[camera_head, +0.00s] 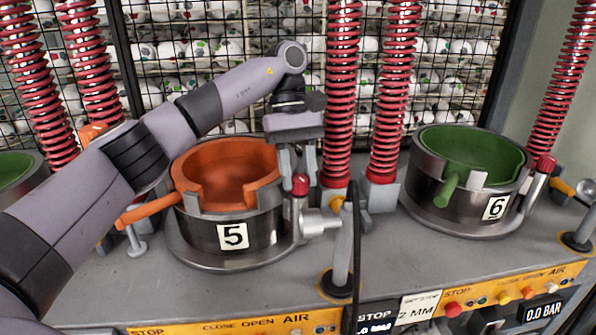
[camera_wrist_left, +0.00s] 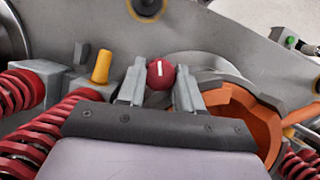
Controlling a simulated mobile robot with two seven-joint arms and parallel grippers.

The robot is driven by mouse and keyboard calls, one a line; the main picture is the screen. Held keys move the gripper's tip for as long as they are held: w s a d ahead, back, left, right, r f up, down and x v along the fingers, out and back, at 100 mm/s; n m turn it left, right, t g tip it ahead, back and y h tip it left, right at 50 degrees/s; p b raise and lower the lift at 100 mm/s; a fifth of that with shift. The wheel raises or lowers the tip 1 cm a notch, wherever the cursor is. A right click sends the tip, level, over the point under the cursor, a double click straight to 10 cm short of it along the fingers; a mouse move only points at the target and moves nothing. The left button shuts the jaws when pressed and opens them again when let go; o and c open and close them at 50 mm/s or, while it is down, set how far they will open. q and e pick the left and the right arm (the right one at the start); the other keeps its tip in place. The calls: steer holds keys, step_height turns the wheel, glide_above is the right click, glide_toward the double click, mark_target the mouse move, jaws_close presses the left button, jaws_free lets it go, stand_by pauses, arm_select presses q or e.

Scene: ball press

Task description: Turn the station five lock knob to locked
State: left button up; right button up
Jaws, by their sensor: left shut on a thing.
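Station five is a steel drum (camera_head: 215,235) with a white "5" plate and an orange bowl-shaped mould (camera_head: 212,165). Its lock knob (camera_head: 300,184) is a red cap on a short upright post at the drum's right side. The knob also shows in the left wrist view (camera_wrist_left: 161,73), with a white mark running roughly up and down in that picture. My left gripper (camera_head: 298,168) reaches down over the knob from above. Its two fingers (camera_wrist_left: 160,84) are shut on the knob, one on each side. The fingers partly hide the post from above. My right gripper is in neither view.
Station six (camera_head: 440,205), with a green mould and its own red knob (camera_head: 546,163), stands at the right. Red coil springs (camera_head: 343,90) rise close to the right of my gripper. A yellow button panel (camera_head: 510,288) runs along the front edge.

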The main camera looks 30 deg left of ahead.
arm_select(q)
steer(key=shift+r, duration=0.1)
stand_by(0.3)
steer(key=o, duration=1)
steer(key=shift+o, duration=0.2)
